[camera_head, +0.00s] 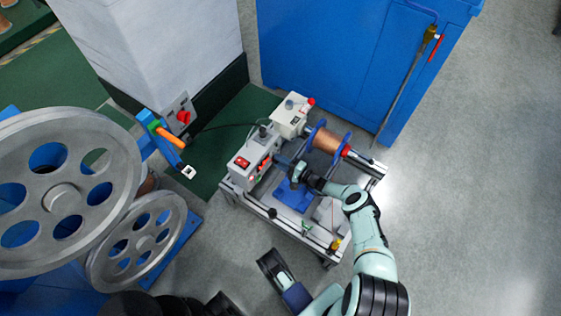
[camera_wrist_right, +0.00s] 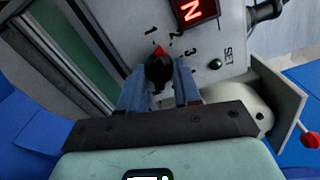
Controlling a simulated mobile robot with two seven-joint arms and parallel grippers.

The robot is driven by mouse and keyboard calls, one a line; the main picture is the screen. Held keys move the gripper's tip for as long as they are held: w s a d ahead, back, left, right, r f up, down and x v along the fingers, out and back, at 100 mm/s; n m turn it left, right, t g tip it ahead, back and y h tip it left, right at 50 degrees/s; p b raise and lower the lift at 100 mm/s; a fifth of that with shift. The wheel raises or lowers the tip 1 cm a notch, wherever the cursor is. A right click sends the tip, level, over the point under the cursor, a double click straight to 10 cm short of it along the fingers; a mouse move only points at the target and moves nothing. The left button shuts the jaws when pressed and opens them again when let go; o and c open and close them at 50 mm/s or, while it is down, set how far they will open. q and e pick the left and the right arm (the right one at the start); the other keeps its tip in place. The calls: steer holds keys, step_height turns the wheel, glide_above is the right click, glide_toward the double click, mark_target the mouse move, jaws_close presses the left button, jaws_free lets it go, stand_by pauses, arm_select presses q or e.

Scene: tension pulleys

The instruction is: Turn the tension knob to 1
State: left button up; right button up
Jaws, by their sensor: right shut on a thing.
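The tension knob (camera_wrist_right: 158,72) is black with a red pointer tip. In the right wrist view it sits between the two blue-grey fingers of my right gripper (camera_wrist_right: 160,88), which is shut on it. The red tip points up the panel, between the printed 1 and 2, and looks nearer the 1. The 3 is further right. In the head view my right gripper (camera_head: 284,160) reaches the front of the grey control box (camera_head: 252,170); the knob is hard to make out there.
A red lit display (camera_wrist_right: 196,11) and a green button (camera_wrist_right: 215,64) are on the panel near the knob. A copper wire spool (camera_head: 327,140) with blue flanges is close behind my right gripper. Large grey pulley wheels (camera_head: 62,197) stand at left. Open floor lies at right.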

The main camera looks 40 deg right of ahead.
arm_select(q)
steer(key=shift+w+r, duration=0.1)
steer(key=shift+w, duration=0.1)
arm_select(e)
steer(key=shift+n, duration=0.5)
steer(key=o, duration=1.1)
steer(key=shift+c, duration=0.2)
steer(key=p+v, duration=0.3)
steer(key=v, duration=0.9)
steer(key=shift+s+d+p, duration=0.15)
steer(key=shift+s+p, duration=0.1)
steer(key=shift+p, duration=0.15)
steer(key=shift+s+d, duration=0.1)
steer(key=shift+s, duration=0.4)
arm_select(q)
steer(key=w+d+r+t, duration=0.1)
steer(key=w+r+t, duration=0.2)
steer(key=w+r, duration=0.3)
steer(key=shift+w+m, duration=0.3)
steer(key=shift+w, duration=0.45)
steer(key=shift+s, duration=0.1)
